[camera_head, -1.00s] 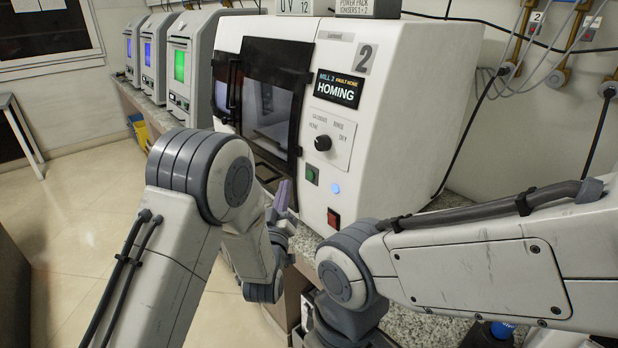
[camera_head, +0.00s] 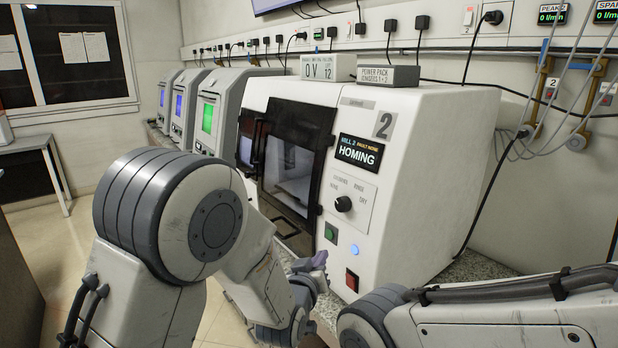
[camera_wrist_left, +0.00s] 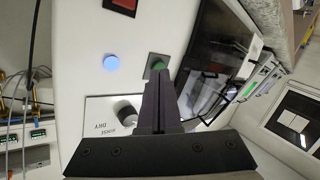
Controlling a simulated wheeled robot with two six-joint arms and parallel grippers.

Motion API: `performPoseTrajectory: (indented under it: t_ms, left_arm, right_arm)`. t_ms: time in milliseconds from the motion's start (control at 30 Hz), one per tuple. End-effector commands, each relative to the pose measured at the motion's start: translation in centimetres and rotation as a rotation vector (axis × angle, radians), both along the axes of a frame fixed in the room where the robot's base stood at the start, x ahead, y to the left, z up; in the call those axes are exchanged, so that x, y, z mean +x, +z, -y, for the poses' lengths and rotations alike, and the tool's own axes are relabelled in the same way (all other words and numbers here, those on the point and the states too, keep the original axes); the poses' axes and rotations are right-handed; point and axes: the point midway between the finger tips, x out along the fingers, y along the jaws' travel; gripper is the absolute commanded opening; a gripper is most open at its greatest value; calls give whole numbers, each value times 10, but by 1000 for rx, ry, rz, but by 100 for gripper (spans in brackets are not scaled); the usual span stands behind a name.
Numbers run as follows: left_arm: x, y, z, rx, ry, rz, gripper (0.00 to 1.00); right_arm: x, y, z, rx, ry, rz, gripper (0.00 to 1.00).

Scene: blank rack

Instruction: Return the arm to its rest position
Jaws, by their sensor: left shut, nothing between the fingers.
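My left arm comes in from the left in the head view. Its gripper (camera_head: 312,262) is small and partly hidden by its own wrist, near the lower front of the white mill marked 2 (camera_head: 430,150). In the left wrist view the gripper's dark fingers (camera_wrist_left: 158,105) are shut together and hold nothing. They point toward the mill front, with the green button (camera_wrist_left: 156,66) just past the fingertips; I cannot tell whether they touch it. My right arm crosses the lower right of the head view, and its gripper is out of the picture.
The mill has a dark-framed glass door (camera_head: 290,165), a black knob (camera_head: 343,203), a lit blue button (camera_head: 354,249) and a red switch (camera_head: 352,279). Its display (camera_head: 360,152) reads HOMING. Several grey machines stand behind it to the left. Open floor lies at left.

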Motion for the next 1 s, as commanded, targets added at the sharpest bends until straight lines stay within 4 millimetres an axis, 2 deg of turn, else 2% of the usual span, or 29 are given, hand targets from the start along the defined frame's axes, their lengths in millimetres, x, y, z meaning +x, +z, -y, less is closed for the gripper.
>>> performPoseTrajectory:
  t_ms: [33, 167, 333, 467, 500, 600, 700, 833, 1000]
  left_arm:
    - [-15, 9, 7, 40, -36, -72, 0]
    - [-61, 7, 16, 167, -132, -276, 0]
    - [-141, 7, 10, 348, -273, -533, 0]
    - [-212, 11, -9, 498, -388, -719, 0]
    - [-233, 14, -17, 541, -422, -773, 0]
    - [-281, 21, -39, 643, -500, -892, 0]
    - [-317, 27, -59, 720, -557, -982, 0]
    - [-343, 32, -75, 778, -600, -1052, 0]
    - [-351, 32, -81, 797, -612, -1076, 0]
  right_arm:
    - [0, 9, 0, 0, 0, 0, 75]
    - [0, 20, 0, 0, 0, 0, 75]
    - [0, 34, 0, 0, 0, 0, 75]
    - [0, 44, 0, 0, 0, 0, 75]
    - [0, 47, 0, 0, 0, 0, 75]
    - [0, 53, 0, 0, 0, 0, 75]
    - [0, 57, 0, 0, 0, 0, 75]
    - [0, 60, 0, 0, 0, 0, 75]
    - [0, 59, 0, 0, 0, 0, 75]
